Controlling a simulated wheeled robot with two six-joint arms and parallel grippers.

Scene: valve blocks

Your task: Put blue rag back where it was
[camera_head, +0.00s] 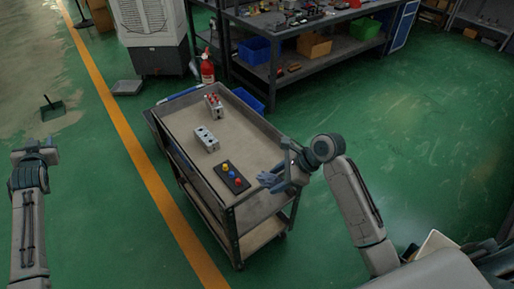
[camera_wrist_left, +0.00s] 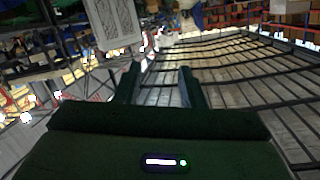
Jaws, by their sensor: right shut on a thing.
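The blue rag (camera_head: 267,179) hangs crumpled in my right gripper (camera_head: 279,176), which is shut on it at the near right edge of the cart (camera_head: 248,148). In the head view I cannot tell whether the rag touches the cart top. My left gripper (camera_head: 34,155) is over the green floor at the far left, well away from the cart. In the left wrist view the fingers of my left gripper (camera_wrist_left: 160,88) stand apart with nothing between them.
On the cart stand a valve block with red tops (camera_head: 214,106), a plain grey block (camera_head: 206,140) and a dark plate with coloured knobs (camera_head: 231,177). A workbench (camera_head: 300,27) with bins and a red fire extinguisher (camera_head: 207,68) are behind. Floor to the right is clear.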

